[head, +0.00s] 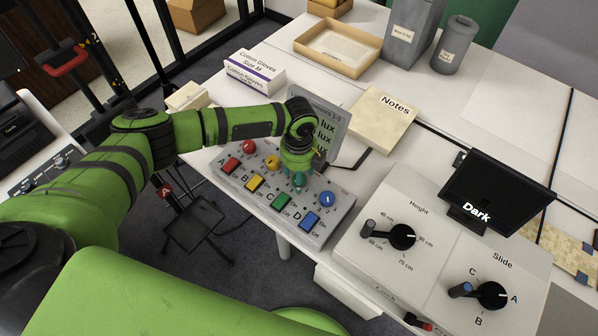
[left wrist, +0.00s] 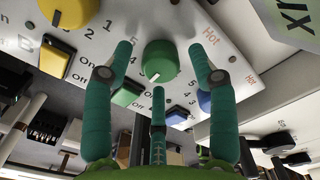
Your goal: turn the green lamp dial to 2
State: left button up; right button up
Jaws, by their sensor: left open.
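The control panel (head: 262,196) has a row of round dials with coloured buttons in front. The green lamp dial (left wrist: 160,60) shows in the left wrist view, its pale pointer mark at the lower edge of its face. In the head view my gripper mostly hides it. My left gripper (head: 298,182) is over the panel. In the left wrist view its teal fingers (left wrist: 160,62) are open, spread on either side of the dial, with a third finger below. I cannot tell whether they touch it. The numbers around the dial are partly hidden. My right gripper is not in view.
The red dial (head: 249,147), yellow dial (head: 272,163) and blue dial (head: 327,199) share the panel. A lux display (head: 325,122) stands close behind my gripper. A Notes pad (head: 383,120) lies beyond. A Height and Slide panel (head: 437,250) with a Dark screen (head: 497,190) is at the right.

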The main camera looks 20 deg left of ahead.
pick_arm(q)
jog(key=shift+f, duration=0.1)
jog(key=c, duration=1.2)
jog(key=shift+o, duration=0.3)
jog(key=shift+s, duration=0.1)
jog(key=n+p, duration=0.2)
jog(key=n, duration=0.1)
jog(key=shift+n+p, duration=1.15)
jog(key=shift+n, duration=1.15)
